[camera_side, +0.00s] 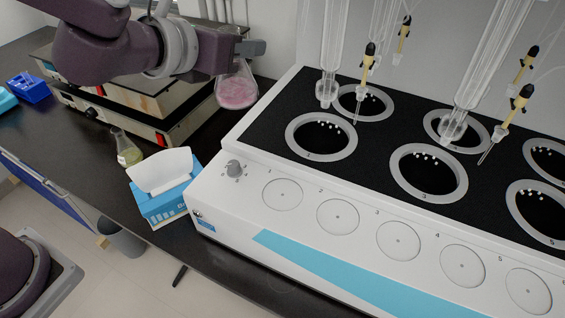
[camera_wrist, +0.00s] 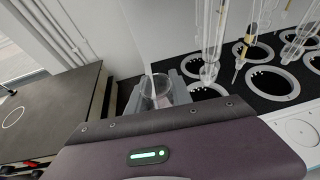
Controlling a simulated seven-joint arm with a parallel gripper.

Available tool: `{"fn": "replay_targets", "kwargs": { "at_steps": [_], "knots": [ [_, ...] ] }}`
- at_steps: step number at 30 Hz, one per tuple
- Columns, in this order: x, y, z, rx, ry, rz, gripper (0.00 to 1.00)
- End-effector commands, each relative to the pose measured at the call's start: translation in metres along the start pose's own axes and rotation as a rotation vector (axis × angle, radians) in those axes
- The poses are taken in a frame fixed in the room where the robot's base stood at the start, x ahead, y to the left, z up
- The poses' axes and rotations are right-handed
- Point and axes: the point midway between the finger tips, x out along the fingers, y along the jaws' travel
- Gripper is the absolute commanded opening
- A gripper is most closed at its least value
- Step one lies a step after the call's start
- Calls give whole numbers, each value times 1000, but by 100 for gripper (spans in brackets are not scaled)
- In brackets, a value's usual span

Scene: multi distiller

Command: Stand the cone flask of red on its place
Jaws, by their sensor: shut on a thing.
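The cone flask of red (camera_side: 237,92) hangs upright in the side view, with pinkish-red liquid in its lower part. My gripper (camera_side: 236,47) is shut on its neck and holds it in the air, left of the distiller's back left corner. In the wrist view the flask's clear glass mouth (camera_wrist: 157,88) shows between the two fingers of my gripper (camera_wrist: 163,92); the liquid is hidden there. The multi distiller (camera_side: 228,178) is a white unit with a black top and several ringed round wells, such as the front left one (camera_side: 289,142). No flask stands in the visible wells.
Glass tubes (camera_side: 331,60) and yellow-black droppers (camera_side: 368,58) hang over the wells. A flask with yellowish liquid (camera_side: 128,154) and a tissue box (camera_side: 166,201) stand on the dark bench left of the distiller. Hotplate-like units (camera_side: 120,118) stand behind them.

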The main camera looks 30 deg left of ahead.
Motion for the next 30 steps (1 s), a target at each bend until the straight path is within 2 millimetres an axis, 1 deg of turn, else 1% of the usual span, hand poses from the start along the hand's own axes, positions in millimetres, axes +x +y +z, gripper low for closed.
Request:
{"fn": "replay_targets", "kwargs": {
  "at_steps": [1, 3, 6, 12, 21, 27, 30],
  "knots": [
    [-2, -15, -1, 15, 0, -36, 0],
    [-6, -36, -3, 35, 2, -88, 0],
    [-11, -60, -6, 60, 4, -149, 0],
    [-21, -93, -10, 92, 8, -232, 0],
    [-30, -119, -16, 120, 12, -297, 0],
    [-22, -117, -34, 121, 14, -292, 0],
    [-20, -118, -39, 118, 12, -295, 0]
  ]
}}
